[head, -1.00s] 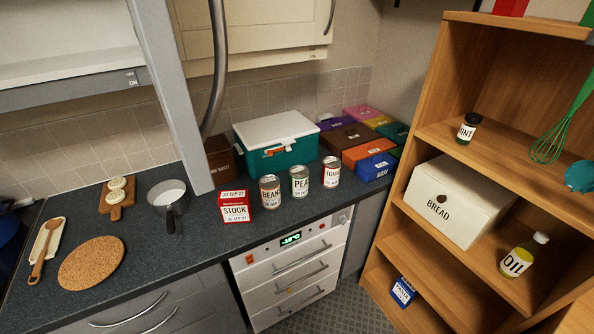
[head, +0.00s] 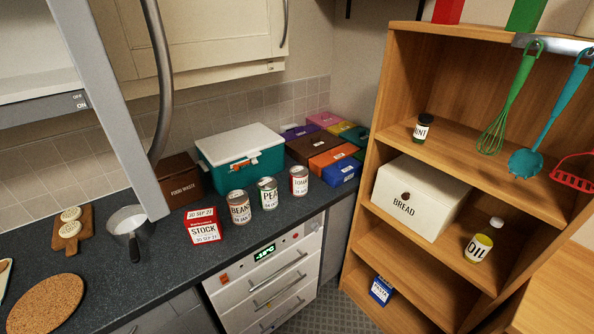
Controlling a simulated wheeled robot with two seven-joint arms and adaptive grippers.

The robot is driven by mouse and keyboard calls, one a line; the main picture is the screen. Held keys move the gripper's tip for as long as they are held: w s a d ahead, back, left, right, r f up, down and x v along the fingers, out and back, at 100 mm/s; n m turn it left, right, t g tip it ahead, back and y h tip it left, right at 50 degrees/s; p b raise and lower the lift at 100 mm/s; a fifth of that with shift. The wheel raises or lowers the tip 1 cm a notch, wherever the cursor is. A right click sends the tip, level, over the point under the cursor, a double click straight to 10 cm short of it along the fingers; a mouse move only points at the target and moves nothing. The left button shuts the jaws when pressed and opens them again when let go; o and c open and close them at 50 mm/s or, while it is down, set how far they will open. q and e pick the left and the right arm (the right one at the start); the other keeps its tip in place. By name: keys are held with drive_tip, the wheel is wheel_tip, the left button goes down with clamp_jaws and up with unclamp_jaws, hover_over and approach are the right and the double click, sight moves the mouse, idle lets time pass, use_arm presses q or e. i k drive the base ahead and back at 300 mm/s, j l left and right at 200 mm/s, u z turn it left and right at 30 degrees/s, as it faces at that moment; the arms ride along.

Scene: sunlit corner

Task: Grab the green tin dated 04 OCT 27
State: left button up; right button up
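A tin with green lettering that starts "PEA" (head: 267,195) stands upright on the dark counter. It is between the beans tin (head: 238,208) on its left and a tin with red lettering (head: 299,182), which looks like tomatoes, on its right. All three have pale labels and stand a little apart. Small date lines show on the labels, but I cannot read them surely. Neither of my grippers is in view.
A red stock box (head: 203,227) stands left of the tins. A teal cool box (head: 242,160) and a brown food waste box (head: 177,180) are behind. Several coloured boxes (head: 325,158) fill the corner. A wooden shelf unit (head: 375,150) stands right.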

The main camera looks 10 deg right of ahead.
sight(267, 191)
drive_tip(key=k+j+z, duration=0.1)
drive_tip(key=z, duration=0.3)
drive_tip(key=k+j+z, duration=0.2)
drive_tip(key=z, duration=0.25)
drive_tip(key=k+z, duration=0.15)
drive_tip(key=z, duration=0.25)
